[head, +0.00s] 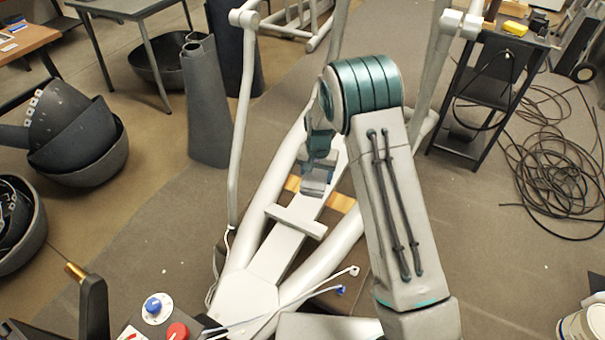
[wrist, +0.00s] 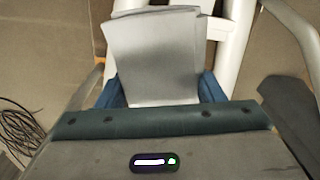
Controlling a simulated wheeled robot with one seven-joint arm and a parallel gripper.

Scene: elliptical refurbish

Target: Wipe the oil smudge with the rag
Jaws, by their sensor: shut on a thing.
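My gripper (head: 318,168) is over the white frame of the elliptical machine (head: 262,275), pointing down. In the wrist view its blue fingers stand at both sides of a folded light grey rag (wrist: 155,55), and it is shut on the rag. The rag also shows as a small grey patch below the fingers in the head view (head: 316,187). It hangs over the machine's middle rail, and I cannot tell whether it touches the rail. I cannot make out an oil smudge in either view; the rag and gripper hide part of the rail.
White upright arms of the machine (head: 243,110) rise on both sides of my arm. A black cart (head: 487,95) and coiled black cables (head: 560,170) are at the right. Dark bowls (head: 75,150) and a grey cone-like tube (head: 204,100) stand at the left.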

